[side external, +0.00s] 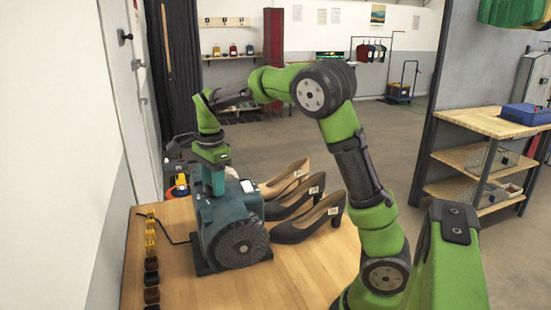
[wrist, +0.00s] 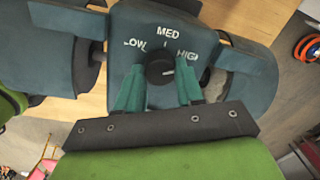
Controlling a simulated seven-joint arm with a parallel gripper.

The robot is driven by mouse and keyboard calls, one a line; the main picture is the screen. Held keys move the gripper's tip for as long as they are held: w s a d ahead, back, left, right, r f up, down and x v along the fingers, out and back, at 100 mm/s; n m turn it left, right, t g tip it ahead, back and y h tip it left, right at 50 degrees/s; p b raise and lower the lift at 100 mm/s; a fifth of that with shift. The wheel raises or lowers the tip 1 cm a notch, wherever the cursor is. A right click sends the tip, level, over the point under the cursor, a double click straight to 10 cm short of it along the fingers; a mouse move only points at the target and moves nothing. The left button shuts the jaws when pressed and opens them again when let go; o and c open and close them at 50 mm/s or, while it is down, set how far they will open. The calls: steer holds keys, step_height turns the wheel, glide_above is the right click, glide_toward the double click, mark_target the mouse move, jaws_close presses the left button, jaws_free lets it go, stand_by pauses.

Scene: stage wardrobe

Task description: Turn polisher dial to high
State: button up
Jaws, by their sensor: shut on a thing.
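The polisher (side external: 232,228) is a dark teal machine with a round dark wheel facing the camera, standing on the wooden table. Its black dial (wrist: 159,70) shows in the wrist view, below the white labels LOW, MED and HIGH. A small light mark shows toward the right side of the dial, on the HIGH side; its exact setting is hard to read. My gripper (wrist: 160,84) has its two teal fingers shut on the dial, one at each side. In the side view my gripper (side external: 213,185) points down onto the polisher's top, and the dial is hidden there.
Several high-heeled shoes (side external: 297,202) stand close to the polisher's right. A row of small yellow and dark jars (side external: 151,262) lines the table's left edge. The table's front right (side external: 310,265) is clear. A shelf unit (side external: 485,135) stands farther right.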

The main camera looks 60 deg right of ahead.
steer(key=o, duration=1)
steer(key=shift+r, duration=0.1)
steer(key=r, duration=1.1)
steer(key=s+r, duration=0.1)
steer(key=r, duration=0.4)
steer(key=shift+a+r, duration=0.15)
steer(key=shift+r, duration=0.2)
